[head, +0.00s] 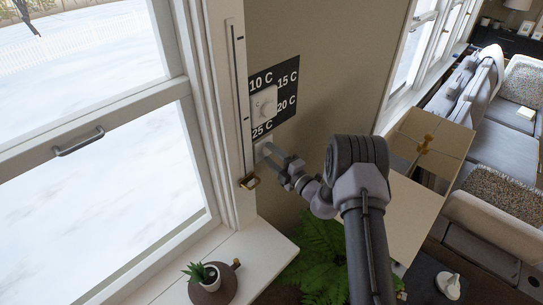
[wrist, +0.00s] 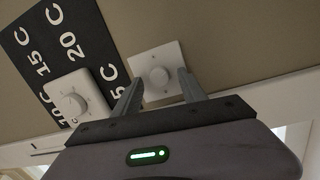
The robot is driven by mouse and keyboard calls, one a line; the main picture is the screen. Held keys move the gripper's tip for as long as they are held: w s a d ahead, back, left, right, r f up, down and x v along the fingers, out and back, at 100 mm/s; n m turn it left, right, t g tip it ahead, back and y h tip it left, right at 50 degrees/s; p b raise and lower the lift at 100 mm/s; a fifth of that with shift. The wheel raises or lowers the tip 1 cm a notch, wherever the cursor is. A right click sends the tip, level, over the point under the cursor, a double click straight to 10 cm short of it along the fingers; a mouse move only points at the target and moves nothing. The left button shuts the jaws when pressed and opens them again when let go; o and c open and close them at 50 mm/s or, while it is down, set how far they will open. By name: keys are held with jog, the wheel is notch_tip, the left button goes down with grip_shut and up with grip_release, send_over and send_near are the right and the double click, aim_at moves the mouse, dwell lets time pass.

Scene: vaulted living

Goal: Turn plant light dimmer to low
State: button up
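A white square plate with a round white dimmer knob (wrist: 158,77) is on the wall, straight ahead of my gripper in the wrist view. My gripper (wrist: 160,88) is open, with one finger on each side of the knob; I cannot tell whether they touch it. In the head view my gripper (head: 270,152) is at the wall, and the dimmer plate (head: 263,147) shows partly beside the fingertips. The knob's setting and any marks on it are too small to read.
A similar white dial (head: 264,103) sits on a black panel (head: 287,75) marked 10 C to 25 C, just above the dimmer. A window (head: 90,140) is at left. A potted succulent (head: 205,275) stands on the sill, and a green fern (head: 322,262) is below my arm.

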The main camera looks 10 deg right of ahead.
jog(key=shift+s+d, duration=0.1)
jog(key=v, duration=1.7)
jog(key=shift+b, duration=0.35)
jog(key=shift+s+f, duration=0.1)
jog(key=shift+f, duration=0.05)
